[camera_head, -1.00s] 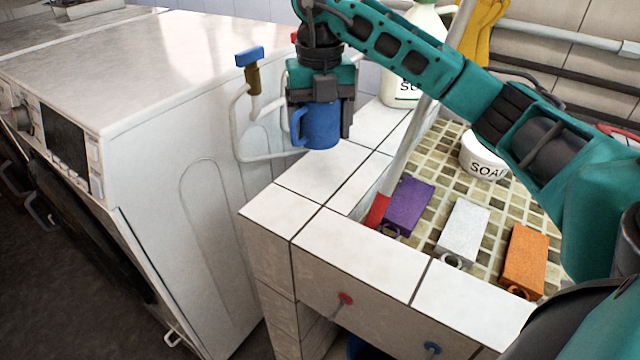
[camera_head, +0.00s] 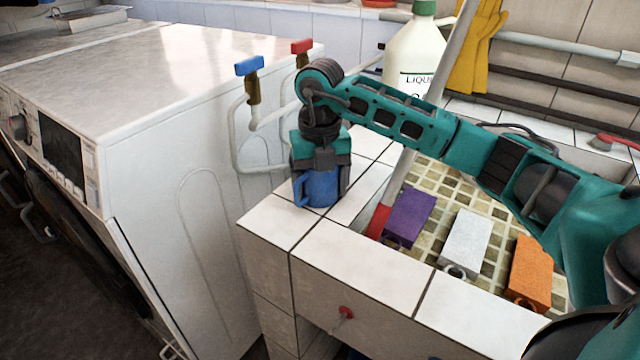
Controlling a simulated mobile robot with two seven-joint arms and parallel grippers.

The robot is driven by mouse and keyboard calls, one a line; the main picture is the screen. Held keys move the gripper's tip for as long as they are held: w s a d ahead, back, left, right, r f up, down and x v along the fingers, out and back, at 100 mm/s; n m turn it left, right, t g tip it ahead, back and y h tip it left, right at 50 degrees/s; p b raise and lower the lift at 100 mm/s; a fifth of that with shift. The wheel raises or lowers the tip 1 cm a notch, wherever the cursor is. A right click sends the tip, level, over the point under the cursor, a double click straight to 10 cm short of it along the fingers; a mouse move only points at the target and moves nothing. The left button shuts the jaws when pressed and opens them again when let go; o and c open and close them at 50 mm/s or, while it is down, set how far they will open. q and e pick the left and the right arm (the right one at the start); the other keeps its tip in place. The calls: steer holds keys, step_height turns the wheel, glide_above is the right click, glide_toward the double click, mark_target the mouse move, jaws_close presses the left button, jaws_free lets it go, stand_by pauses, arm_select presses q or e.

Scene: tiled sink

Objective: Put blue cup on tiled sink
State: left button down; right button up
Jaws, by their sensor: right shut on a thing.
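The blue cup (camera_head: 317,188) is upright at the left corner of the tiled sink (camera_head: 345,262), over its white rim tiles. Its base looks to be on or just above the tiles; I cannot tell which. My right gripper (camera_head: 321,183) points down and is shut on the cup, with a finger at each side. The cup's handle faces left. Part of the cup is hidden by the gripper. My left gripper is not in view.
Purple (camera_head: 409,217), white (camera_head: 464,242) and orange (camera_head: 530,271) blocks lie in the mosaic basin beside a red-ended pole (camera_head: 379,221). A large liquid bottle (camera_head: 415,55) stands behind. A white washing machine (camera_head: 165,130) is at left, with pipes and a blue tap (camera_head: 249,66) nearby.

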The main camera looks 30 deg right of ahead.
steer(key=shift+f, duration=0.15)
steer(key=o, duration=1)
step_height(320, 180, up, 12)
steer(key=p, duration=0.2)
steer(key=shift+r, duration=0.2)
steer(key=shift+s+a, duration=0.1)
